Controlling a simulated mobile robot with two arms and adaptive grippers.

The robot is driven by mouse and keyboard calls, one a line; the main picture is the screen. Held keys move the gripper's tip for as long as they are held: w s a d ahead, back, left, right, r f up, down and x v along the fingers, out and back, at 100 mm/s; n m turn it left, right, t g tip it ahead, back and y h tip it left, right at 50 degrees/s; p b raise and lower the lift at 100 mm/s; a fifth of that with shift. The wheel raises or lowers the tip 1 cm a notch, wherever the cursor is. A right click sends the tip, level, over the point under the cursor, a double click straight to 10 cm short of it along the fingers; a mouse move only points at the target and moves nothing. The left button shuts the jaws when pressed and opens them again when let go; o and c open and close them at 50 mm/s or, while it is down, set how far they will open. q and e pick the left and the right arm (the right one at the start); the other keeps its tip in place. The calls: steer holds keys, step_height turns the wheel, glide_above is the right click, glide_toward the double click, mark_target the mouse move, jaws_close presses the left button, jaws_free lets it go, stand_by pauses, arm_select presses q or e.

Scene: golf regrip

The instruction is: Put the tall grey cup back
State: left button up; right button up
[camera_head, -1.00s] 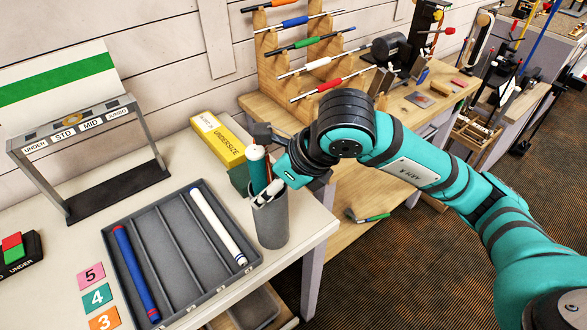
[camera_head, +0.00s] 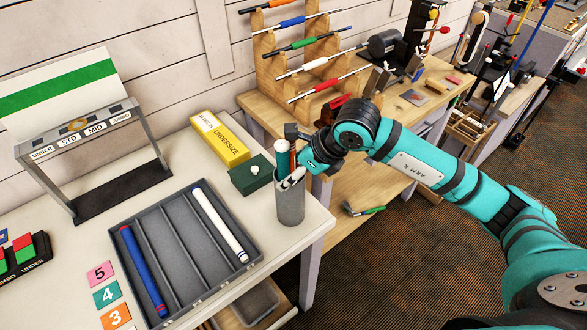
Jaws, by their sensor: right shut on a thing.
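The tall grey cup (camera_head: 290,205) is upright at the right end of the white table, with several slim items, one teal-green and one reddish-brown, sticking out of its top. My right gripper (camera_head: 298,172) is at the cup's rim, shut on the cup. Its fingertips are partly hidden among the items. I cannot tell whether the cup's base touches the table. My left gripper is not in view.
A grey tray (camera_head: 159,232) with blue and white grips lies left of the cup. A dark green box (camera_head: 251,175) and a yellow box (camera_head: 220,139) stand behind. The white table's (camera_head: 317,222) right edge is near the cup. A wooden rack (camera_head: 266,75) stands behind.

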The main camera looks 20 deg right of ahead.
steer(key=o, duration=1.5)
steer(key=shift+o, duration=0.2)
steer(key=shift+r, duration=0.1)
steer(key=b+v, duration=0.2)
steer(key=v, duration=1)
